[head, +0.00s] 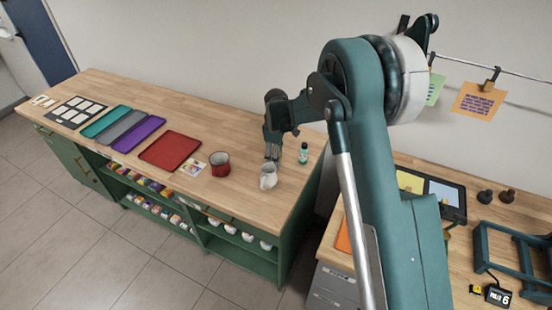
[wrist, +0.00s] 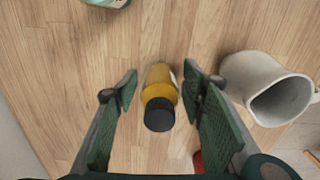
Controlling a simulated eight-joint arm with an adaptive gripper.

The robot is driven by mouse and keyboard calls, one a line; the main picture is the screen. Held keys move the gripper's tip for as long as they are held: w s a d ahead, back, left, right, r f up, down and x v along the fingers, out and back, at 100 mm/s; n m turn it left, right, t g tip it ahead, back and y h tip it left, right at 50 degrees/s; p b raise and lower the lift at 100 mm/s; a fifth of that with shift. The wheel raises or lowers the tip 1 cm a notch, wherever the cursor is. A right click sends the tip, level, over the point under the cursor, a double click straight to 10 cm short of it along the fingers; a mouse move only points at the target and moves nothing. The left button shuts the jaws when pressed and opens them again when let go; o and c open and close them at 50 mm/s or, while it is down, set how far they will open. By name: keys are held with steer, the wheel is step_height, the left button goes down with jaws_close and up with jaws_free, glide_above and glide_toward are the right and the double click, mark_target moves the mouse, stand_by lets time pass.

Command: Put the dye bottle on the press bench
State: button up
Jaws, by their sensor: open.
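A small yellow bottle with a black cap (wrist: 160,98) stands on the long wooden bench in the wrist view; in the head view my gripper hides it. I cannot read a label to tell which is the dye bottle. My gripper (head: 272,157) is open, pointing down, with its fingers (wrist: 158,75) on either side of the yellow bottle and gaps showing. The press bench (head: 537,214) is at the right, partly hidden by my arm.
A white jug (head: 268,177) stands close to my gripper, also at the right of the wrist view (wrist: 262,85). A red mug (head: 219,165) and red tray (head: 170,150) are farther left. The press bench holds a dark frame (head: 510,250) and two dark stamps (head: 507,194). A gap separates the benches.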

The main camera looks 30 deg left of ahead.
steer(key=shift+p, duration=0.3)
steer(key=shift+r, duration=0.25)
steer(key=shift+w+d+r, duration=0.1)
steer(key=shift+d+r, duration=0.05)
steer(key=shift+r, duration=1.7)
steer(key=shift+w+d+r, duration=0.1)
steer(key=shift+r, duration=1.7)
steer(key=shift+d, duration=0.1)
